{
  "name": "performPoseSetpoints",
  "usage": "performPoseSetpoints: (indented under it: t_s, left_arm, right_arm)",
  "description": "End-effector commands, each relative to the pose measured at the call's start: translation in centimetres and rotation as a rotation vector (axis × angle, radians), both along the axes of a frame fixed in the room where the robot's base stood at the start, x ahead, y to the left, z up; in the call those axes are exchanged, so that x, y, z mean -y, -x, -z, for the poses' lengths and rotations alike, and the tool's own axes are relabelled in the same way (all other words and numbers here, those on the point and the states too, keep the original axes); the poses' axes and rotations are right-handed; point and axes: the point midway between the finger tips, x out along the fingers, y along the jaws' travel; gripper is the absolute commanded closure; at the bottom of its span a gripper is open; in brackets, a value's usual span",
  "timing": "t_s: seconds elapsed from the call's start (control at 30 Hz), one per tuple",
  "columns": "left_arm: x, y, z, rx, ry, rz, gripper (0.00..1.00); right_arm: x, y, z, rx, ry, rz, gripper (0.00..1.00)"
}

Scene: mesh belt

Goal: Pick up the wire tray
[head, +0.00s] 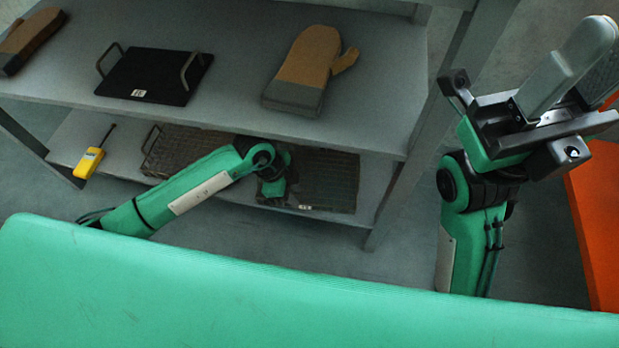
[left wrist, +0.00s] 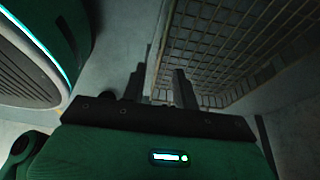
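Dark wire mesh lies on the lower shelf in the head view. A wire tray (head: 335,182) with a small white label on its front edge shows right of my left forearm, and more wire mesh (head: 182,145) with a handle shows left of it. The arm hides the join, so I cannot tell if they are separate. My left gripper (head: 274,187) is low at the labelled tray, mostly hidden by its wrist. In the left wrist view its two dark fingers (left wrist: 160,88) stand apart, with the tray's mesh (left wrist: 235,45) close beyond. My right gripper (head: 570,75) points up, away from the shelves.
The upper shelf (head: 235,95) overhangs the lower one and holds a black tray (head: 150,78) and oven mitts (head: 305,70). A yellow handheld device (head: 89,162) lies at the lower shelf's left. A shelf post (head: 400,180) stands right of the tray. An orange panel (head: 597,215) is far right.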

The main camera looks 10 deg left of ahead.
Motion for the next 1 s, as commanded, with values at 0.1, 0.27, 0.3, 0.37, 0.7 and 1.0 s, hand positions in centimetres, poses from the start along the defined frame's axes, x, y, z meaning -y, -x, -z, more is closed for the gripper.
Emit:
performPoseSetpoints:
  t_s: [0.1, 0.27, 0.3, 0.37, 0.7, 1.0]
  left_arm:
    - [1.0, 0.0, 1.4, 0.0, 0.0, 0.002, 0.7]
    - [1.8, -0.1, 3.5, 0.0, 0.002, 0.001, 0.7]
    - [2.0, -0.1, 3.9, 0.0, 0.001, 0.001, 0.7]
    - [2.2, -0.1, 4.3, 0.0, 0.001, 0.001, 0.7]
    - [2.4, -0.1, 4.6, 0.0, 0.0, 0.001, 0.7]
    - [2.4, -0.1, 4.6, 0.0, 0.001, 0.001, 1.0]
  right_arm:
    - [-0.5, 0.3, 0.1, 0.022, 0.004, -0.017, 0.64]
    - [-1.0, 0.7, -0.2, 0.046, 0.005, -0.031, 0.64]
    - [-0.9, 0.6, -0.3, 0.047, 0.001, -0.03, 0.64]
    - [-0.8, 0.7, -0.5, 0.053, -0.003, -0.031, 0.64]
    - [-0.8, 0.6, -0.9, 0.055, -0.007, -0.031, 0.64]
    - [-0.8, 0.6, -0.9, 0.055, -0.006, -0.03, 0.64]
